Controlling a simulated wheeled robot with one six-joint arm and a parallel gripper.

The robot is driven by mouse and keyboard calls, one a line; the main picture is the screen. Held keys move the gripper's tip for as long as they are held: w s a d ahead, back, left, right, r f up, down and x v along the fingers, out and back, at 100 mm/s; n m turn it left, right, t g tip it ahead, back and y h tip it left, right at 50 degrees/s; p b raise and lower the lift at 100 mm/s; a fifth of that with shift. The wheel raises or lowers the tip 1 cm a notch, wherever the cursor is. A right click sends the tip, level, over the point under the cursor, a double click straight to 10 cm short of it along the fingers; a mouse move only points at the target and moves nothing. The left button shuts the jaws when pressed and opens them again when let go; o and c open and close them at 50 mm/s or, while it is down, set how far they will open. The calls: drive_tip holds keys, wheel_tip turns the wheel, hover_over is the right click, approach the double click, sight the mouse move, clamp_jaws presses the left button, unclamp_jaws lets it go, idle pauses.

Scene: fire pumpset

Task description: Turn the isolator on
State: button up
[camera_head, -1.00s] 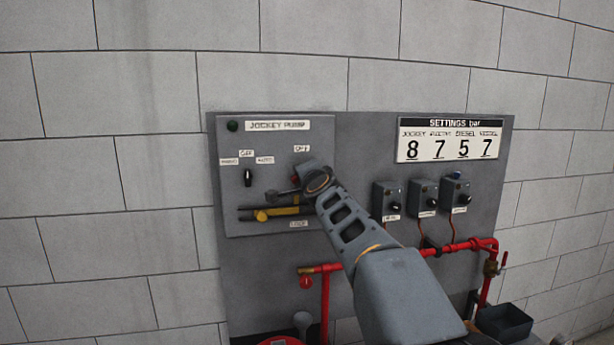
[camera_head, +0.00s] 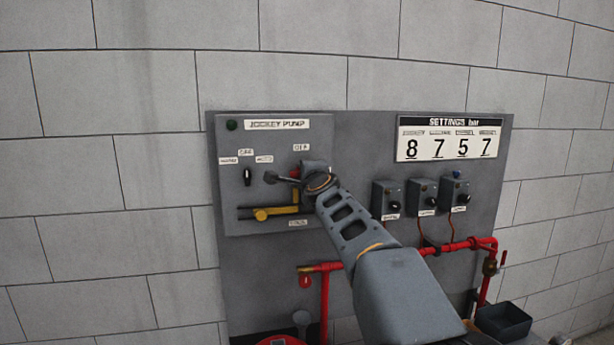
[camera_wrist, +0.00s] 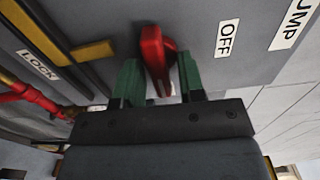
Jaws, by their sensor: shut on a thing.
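The isolator's red handle (camera_wrist: 153,55) sits between the two green fingers of my gripper (camera_wrist: 160,82) in the wrist view, and the gripper is shut on it. The OFF label (camera_wrist: 228,38) is to the right of the handle there. In the head view, only a small red bit of the handle (camera_head: 294,173) shows beside my wrist, under the OFF label (camera_head: 301,147) on the grey jockey pump panel (camera_head: 228,185). My wrist hides most of the handle and the fingertips. The handle's exact angle is hard to tell.
A black selector knob (camera_head: 248,177) is at the left. Small switch boxes (camera_head: 386,198) and red pipes (camera_head: 325,300) are right and below.

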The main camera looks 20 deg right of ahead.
drive_tip(key=o, duration=0.5)
drive_tip(key=shift+o, duration=0.2)
drive_tip(key=shift+s, duration=0.1)
drive_tip(key=s+a, duration=0.2)
drive_tip(key=s, duration=1.1)
drive_tip(key=shift+s+a+p, duration=0.2)
drive_tip(key=shift+a+p, duration=0.15)
drive_tip(key=s+a+f+n+g+y, duration=0.2)
drive_tip(key=a+f+n+g, duration=0.1)
drive_tip(key=f+n, duration=0.4)
drive_tip(key=s+a+f+n+g+y, duration=0.1)
drive_tip(key=a+f+n+g+y, duration=0.15)
drive_tip(key=f+n, duration=0.45)
drive_tip(key=s+a+f+n+g, duration=0.2)
drive_tip(key=s+f+n+g, duration=0.1)
drive_tip(key=s+f, duration=0.3)
drive_tip(key=s+a+f+n+g+h, duration=0.1)
drive_tip(key=s+a+f+n+g, duration=0.1)
drive_tip(key=s+f, duration=0.4)
wheel_tip(320, 180, down, 4)
drive_tip(key=shift+a+n+g, duration=0.15)
drive_tip(key=shift+n+g, duration=0.55)
drive_tip(key=shift+g, duration=0.55)
